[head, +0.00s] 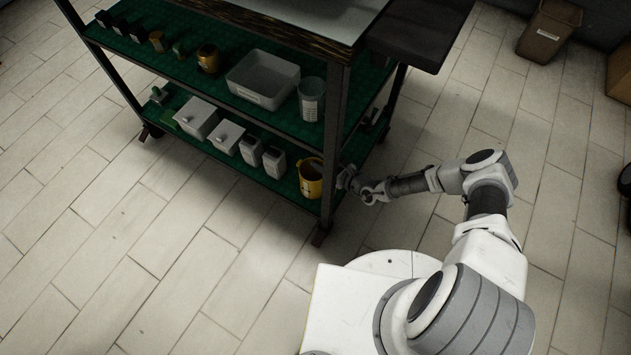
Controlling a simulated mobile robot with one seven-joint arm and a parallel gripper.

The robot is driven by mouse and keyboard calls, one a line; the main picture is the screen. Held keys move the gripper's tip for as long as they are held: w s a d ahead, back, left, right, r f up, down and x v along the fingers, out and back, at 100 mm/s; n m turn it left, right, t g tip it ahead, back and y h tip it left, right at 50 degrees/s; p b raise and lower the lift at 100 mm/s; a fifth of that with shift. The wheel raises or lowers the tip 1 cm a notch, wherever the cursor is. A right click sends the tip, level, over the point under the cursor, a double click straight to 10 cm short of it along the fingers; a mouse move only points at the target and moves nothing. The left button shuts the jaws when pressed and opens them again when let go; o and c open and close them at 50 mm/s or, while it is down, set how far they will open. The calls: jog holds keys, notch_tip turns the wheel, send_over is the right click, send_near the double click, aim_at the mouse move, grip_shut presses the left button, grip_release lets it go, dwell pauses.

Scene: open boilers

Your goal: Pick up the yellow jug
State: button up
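The yellow jug (311,183) stands upright at the right end of the cart's lower green shelf, with a dark opening at its top. A dark corner post of the cart stands just to its right. My gripper (345,178) is on the other side of that post, close to the jug at about the same height in the picture. The gripper is small and dark here, and I cannot tell whether its fingers are open or whether they touch anything.
The shelf cart (338,105) has dark posts and green shelves. Left of the jug are grey containers (274,162) and white lidded boxes (197,117). Above are a grey tub (262,80), a clear beaker (311,99) and a smaller yellow container (208,58). The tiled floor in front is clear.

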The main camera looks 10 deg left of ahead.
grip_shut()
dwell(1.2)
